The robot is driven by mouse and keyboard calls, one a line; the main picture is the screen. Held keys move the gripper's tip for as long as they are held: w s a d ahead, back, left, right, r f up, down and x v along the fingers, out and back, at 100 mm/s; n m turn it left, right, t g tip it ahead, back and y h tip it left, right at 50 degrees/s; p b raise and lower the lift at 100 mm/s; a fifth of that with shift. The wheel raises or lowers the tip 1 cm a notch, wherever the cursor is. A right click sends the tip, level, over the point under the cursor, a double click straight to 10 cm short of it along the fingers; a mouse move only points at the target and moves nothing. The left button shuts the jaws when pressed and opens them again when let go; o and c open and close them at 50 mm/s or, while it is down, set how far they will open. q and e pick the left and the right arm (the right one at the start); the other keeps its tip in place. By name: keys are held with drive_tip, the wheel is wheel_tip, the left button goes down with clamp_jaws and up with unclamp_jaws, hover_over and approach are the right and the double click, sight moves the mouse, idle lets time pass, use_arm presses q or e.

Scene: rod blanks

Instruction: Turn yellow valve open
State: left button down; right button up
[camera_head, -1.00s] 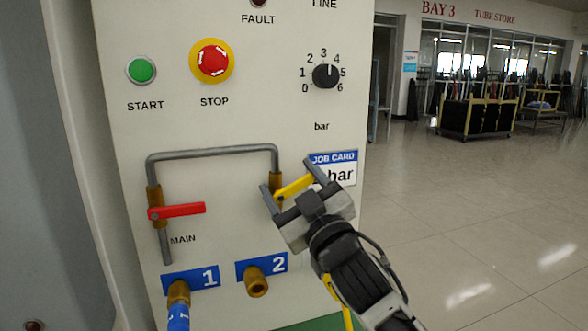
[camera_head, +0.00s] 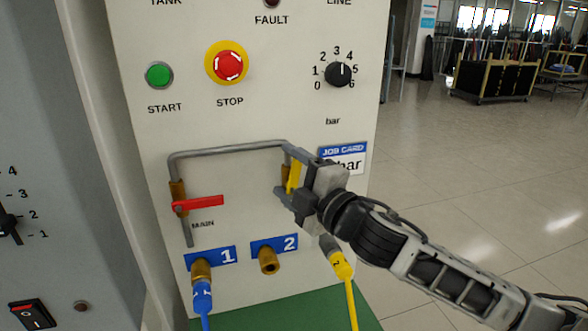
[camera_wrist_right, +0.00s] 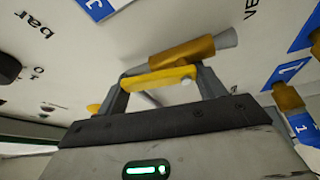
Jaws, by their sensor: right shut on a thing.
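The yellow valve handle (camera_head: 294,177) is on the right leg of the grey pipe on the panel. In the head view it stands close to upright, partly hidden by my right gripper (camera_head: 288,174). My right gripper is shut on this handle. In the right wrist view the yellow handle (camera_wrist_right: 160,79) lies between the two fingers, roughly along the brass valve body (camera_wrist_right: 183,53) and grey pipe. My left gripper is not in view.
A red MAIN handle (camera_head: 204,205) sits on the left pipe leg. Below are brass port 1 with a blue hose (camera_head: 203,298) and bare brass port 2 (camera_head: 268,262). A yellow hose (camera_head: 342,265) hangs below my right wrist. The stop button (camera_head: 227,65) is above.

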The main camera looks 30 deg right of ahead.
drive_tip(key=shift+a+n+g, duration=0.25)
drive_tip(key=shift+n+g, duration=0.25)
drive_tip(key=shift+n, duration=0.6)
drive_tip(key=o, duration=1)
drive_tip(key=shift+w, duration=0.1)
